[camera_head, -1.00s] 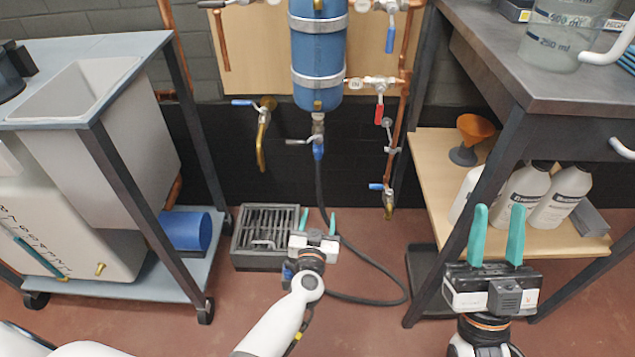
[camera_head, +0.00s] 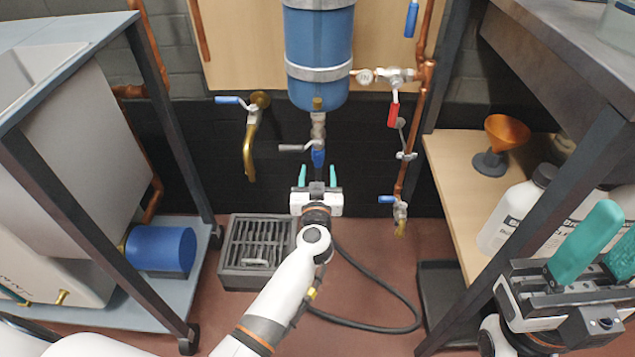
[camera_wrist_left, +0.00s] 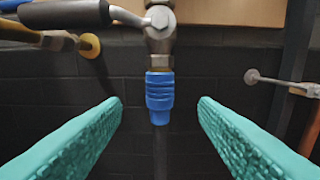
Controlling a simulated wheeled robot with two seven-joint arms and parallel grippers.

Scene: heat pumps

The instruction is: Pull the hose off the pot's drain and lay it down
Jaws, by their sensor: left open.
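The blue pot (camera_head: 319,55) hangs on the wooden wall panel, with a metal drain valve (camera_head: 318,128) under it. The hose's blue connector (camera_head: 318,157) is on the drain's lower end; it also shows in the left wrist view (camera_wrist_left: 159,97). The black hose (camera_head: 385,284) hangs from it and loops over the floor. My left gripper (camera_head: 317,176) is open just below the connector; in the left wrist view its teal fingers (camera_wrist_left: 160,110) stand apart on either side, not touching it. My right gripper (camera_head: 600,250) is open and empty at the lower right.
A floor drain grate (camera_head: 262,245) lies left of my left arm. A brass tap (camera_head: 250,145) and copper pipes (camera_head: 413,140) flank the pot. A shelf (camera_head: 450,185) with an orange funnel (camera_head: 506,133) and white bottles (camera_head: 515,208) stands right; a trolley (camera_head: 165,120) stands left.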

